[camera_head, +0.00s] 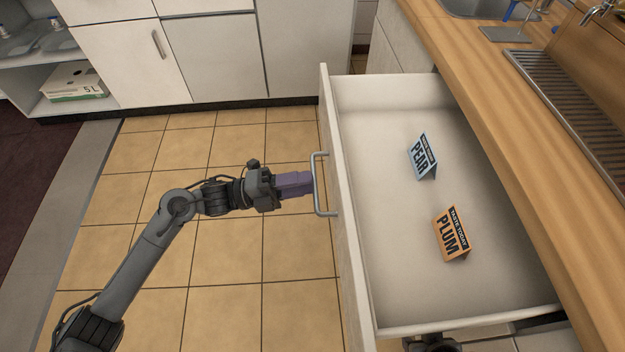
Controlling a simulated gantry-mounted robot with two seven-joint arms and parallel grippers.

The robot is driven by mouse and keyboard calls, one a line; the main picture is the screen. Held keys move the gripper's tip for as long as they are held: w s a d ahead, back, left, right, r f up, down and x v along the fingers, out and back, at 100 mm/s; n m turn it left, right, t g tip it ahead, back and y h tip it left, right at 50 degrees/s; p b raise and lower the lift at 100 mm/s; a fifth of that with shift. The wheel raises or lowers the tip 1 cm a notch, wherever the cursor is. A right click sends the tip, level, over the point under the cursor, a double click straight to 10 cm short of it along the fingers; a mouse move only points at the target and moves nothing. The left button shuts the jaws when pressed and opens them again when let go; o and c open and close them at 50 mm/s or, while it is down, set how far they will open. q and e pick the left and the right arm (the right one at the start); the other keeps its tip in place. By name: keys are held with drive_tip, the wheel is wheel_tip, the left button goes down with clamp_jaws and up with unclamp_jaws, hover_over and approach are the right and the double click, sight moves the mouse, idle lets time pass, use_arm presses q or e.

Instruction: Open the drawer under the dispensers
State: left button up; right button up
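The drawer (400,262) is pulled far out from under the wooden counter, with its white inside exposed. Its grey bar handle (317,203) is on the front panel, facing left. My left gripper (309,183) reaches in from the left, its purple fingers at the middle of the handle. From above, I cannot tell whether the fingers are closed around the bar or only beside it. A dark part of my other arm shows at the bottom edge below the drawer; no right fingers are visible.
A blue PEAR card (421,157) and an orange PLUM card (452,236) stand in the drawer. The counter (488,118) has a sink and drip grate (570,105). White cabinets (125,65) line the back. The tiled floor left of the drawer is clear around my arm.

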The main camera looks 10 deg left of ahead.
use_arm(q)
drive_tip(key=b+v, duration=0.1)
drive_tip(key=v, duration=0.7)
drive_tip(key=shift+r, duration=0.1)
